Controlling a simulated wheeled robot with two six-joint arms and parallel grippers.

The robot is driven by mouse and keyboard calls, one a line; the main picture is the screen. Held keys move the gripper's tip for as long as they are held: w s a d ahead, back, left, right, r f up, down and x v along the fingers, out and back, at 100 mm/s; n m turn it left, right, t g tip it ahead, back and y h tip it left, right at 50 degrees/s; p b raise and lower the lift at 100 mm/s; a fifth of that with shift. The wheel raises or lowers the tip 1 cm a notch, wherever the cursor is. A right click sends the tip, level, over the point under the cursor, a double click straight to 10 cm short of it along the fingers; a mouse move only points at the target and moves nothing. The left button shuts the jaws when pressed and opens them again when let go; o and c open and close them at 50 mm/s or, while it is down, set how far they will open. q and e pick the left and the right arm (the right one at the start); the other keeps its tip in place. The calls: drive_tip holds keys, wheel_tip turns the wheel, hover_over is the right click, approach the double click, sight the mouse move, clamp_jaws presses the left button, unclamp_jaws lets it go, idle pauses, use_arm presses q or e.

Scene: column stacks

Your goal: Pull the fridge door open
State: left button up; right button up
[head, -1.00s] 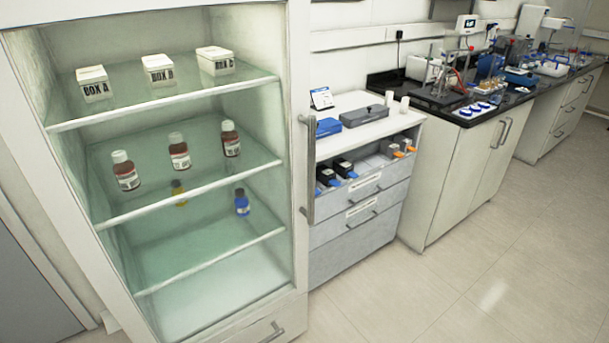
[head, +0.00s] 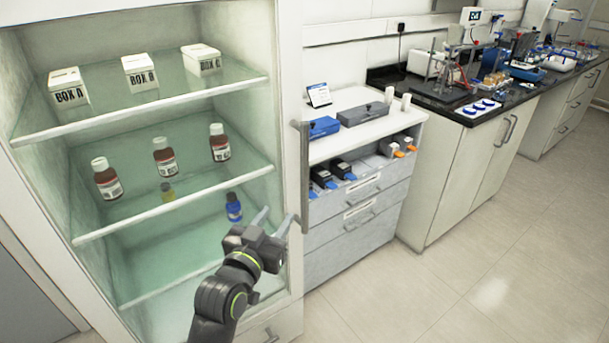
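The tall white fridge stands at the left, and its glass door (head: 288,120) appears shut, with the shelves showing through. A vertical grey handle (head: 304,172) runs along the door's right edge. My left gripper (head: 273,219) is in front of the lower right part of the door. Its two fingers are spread apart with nothing between them. The fingertips are close to the handle's lower end, on its left; I cannot tell the gap in depth. My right gripper is out of view.
Behind the glass are white boxes (head: 140,73), brown bottles (head: 165,158) and a blue bottle (head: 234,207). A grey drawer cabinet (head: 355,230) stands close to the right of the fridge. The tiled floor (head: 440,290) at the lower right is clear.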

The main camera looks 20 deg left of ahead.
sight(303, 177)
use_arm(q)
drive_tip(key=w, duration=0.5)
drive_tip(key=w+p, duration=0.1)
drive_tip(key=w, duration=0.5)
drive_tip(key=w+d+p, duration=0.1)
drive_tip(key=w, duration=0.5)
drive_tip(key=shift+d, duration=0.1)
drive_tip(key=shift+c, duration=0.3)
clamp_jaws()
